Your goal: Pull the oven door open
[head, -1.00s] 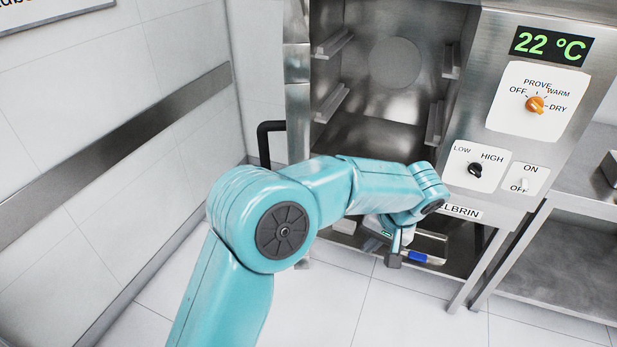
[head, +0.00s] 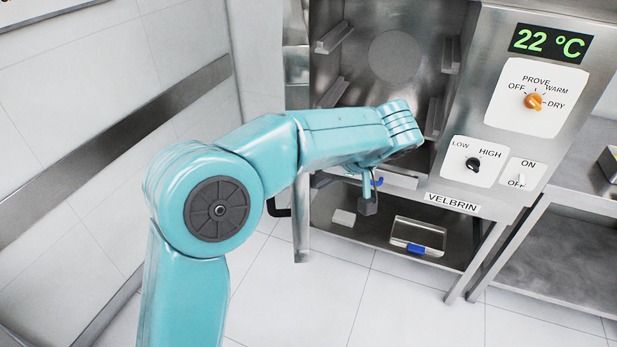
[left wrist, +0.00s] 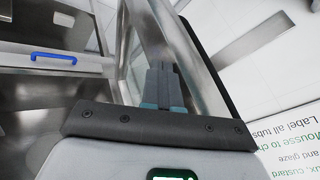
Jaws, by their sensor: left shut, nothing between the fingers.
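The oven (head: 405,60) stands ahead with its chamber exposed, showing side racks and a round plate at the back. Its steel-framed door (head: 297,70) stands swung open at the left of the chamber, seen nearly edge-on in the head view. A black bar handle (head: 279,211) shows low beside the door, partly behind my left arm. In the left wrist view, the door's frame (left wrist: 135,55) is close by my left gripper (left wrist: 165,75), which is shut and empty. I cannot tell whether its fingers touch the door. My right gripper is out of view.
A control panel (head: 533,100) with knobs is right of the chamber. A clear box (head: 418,237) with a blue part lies on the shelf below. A steel table (head: 560,185) stands at right, a wall (head: 110,110) at left. The front floor (head: 340,310) is clear.

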